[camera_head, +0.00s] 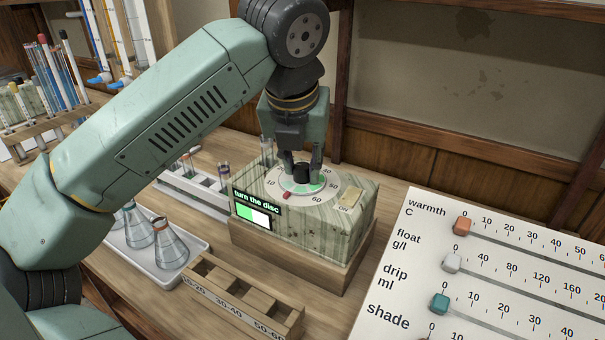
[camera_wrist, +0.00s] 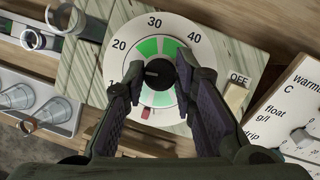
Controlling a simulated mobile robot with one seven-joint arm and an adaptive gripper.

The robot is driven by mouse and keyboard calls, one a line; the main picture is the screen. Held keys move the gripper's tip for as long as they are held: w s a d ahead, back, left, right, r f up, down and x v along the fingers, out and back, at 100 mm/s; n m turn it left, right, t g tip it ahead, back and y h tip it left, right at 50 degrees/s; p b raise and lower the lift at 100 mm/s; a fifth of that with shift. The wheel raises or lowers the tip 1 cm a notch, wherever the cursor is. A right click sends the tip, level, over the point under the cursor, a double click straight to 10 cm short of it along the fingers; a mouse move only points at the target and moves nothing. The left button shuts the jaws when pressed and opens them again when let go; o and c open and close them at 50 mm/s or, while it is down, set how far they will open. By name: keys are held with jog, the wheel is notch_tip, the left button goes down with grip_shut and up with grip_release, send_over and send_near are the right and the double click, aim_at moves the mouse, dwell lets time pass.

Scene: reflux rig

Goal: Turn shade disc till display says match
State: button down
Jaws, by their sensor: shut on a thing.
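The shade disc is a white numbered dial with a ring of green shades and a black centre knob (camera_wrist: 158,74). It lies on top of a green marbled box (camera_head: 280,222), and the dial (camera_head: 301,182) also shows in the head view. My gripper (camera_wrist: 162,78) points down from above, its two fingers shut on the black knob. A red marker (camera_wrist: 147,113) sits at the disc's near edge. The display (camera_head: 253,213) on the box front reads "turn the disc" above a green patch and a white patch. An OFF switch (camera_wrist: 236,95) is at the right.
A white board with sliders (camera_head: 480,270) lies at the right. A wooden rack with number ranges (camera_head: 240,300) stands in front of the box. Flasks in a white tray (camera_head: 160,255) and a white tube rack (camera_head: 195,187) stand at the left.

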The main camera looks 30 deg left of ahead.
jog(key=shift+a+m+h+b, duration=0.1)
jog(key=shift+m+h+b, duration=0.7)
jog(key=shift+m, duration=1.4)
jog(key=c, duration=1.3)
grip_release()
jog(key=shift+r, duration=0.1)
jog(key=v, duration=1.1)
jog(key=shift+s+a+r, duration=0.15)
jog(key=shift+s+r, duration=0.15)
jog(key=shift+s, duration=0.05)
